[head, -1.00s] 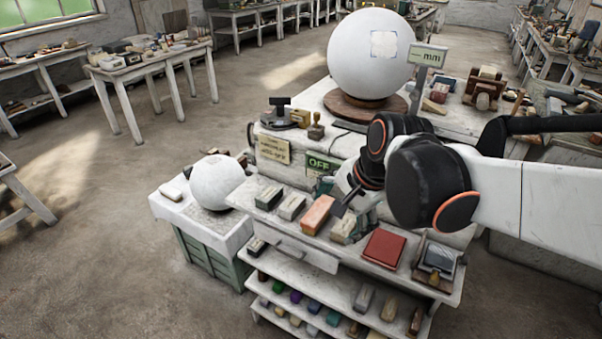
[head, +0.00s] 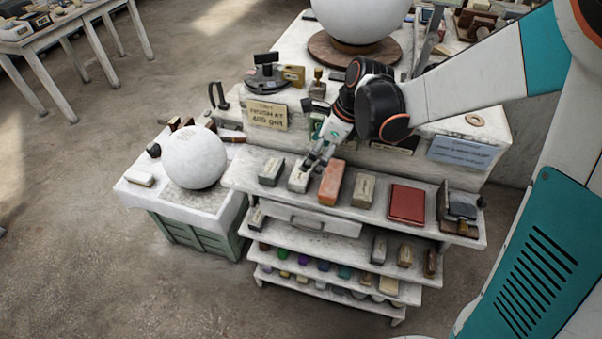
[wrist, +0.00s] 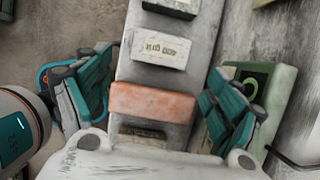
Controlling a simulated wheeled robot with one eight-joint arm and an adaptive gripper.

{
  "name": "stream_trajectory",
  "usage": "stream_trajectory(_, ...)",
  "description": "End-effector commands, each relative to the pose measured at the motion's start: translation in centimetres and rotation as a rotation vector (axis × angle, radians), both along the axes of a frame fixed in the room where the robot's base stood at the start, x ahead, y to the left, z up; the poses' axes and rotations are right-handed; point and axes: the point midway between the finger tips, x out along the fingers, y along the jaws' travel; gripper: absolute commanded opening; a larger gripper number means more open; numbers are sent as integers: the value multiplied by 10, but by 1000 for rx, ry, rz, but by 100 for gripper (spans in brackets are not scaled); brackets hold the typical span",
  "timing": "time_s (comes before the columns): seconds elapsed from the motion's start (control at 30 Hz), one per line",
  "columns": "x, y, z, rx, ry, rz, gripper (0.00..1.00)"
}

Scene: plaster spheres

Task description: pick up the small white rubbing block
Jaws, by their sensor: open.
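A small white block (head: 299,176) with dark lettering lies on the top shelf of the stand, between a dark green block (head: 271,172) and an orange block (head: 331,183). In the wrist view the white block (wrist: 160,50) lies ahead, beyond the orange block (wrist: 152,102). My gripper (head: 318,157) is open and empty, just above the shelf by the white block. In the wrist view its teal-and-grey fingers (wrist: 160,66) are spread wide on either side of the row. Another whitish block (head: 140,178) lies on the low side table, left of the small sphere.
A beige block (head: 363,188), a red pad (head: 407,204) and a dark device (head: 458,213) stand farther right on the shelf. The small plaster sphere (head: 195,158) is at left. A raised ledge (head: 440,125) stands behind the shelf. Lower shelves hold several small items.

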Motion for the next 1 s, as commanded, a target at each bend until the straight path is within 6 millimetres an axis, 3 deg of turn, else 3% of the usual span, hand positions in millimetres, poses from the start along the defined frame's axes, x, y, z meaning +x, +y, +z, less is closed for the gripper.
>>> stream_trajectory(0.03,2,4,-13,0,0,1,85)
stream_trajectory(0.2,5,14,-37,0,-1,2,85)
stream_trajectory(0.53,8,21,-55,-1,0,1,85)
stream_trajectory(0.8,15,35,-90,-2,-2,2,85)
stream_trajectory(1.0,16,37,-94,-1,-1,1,85)
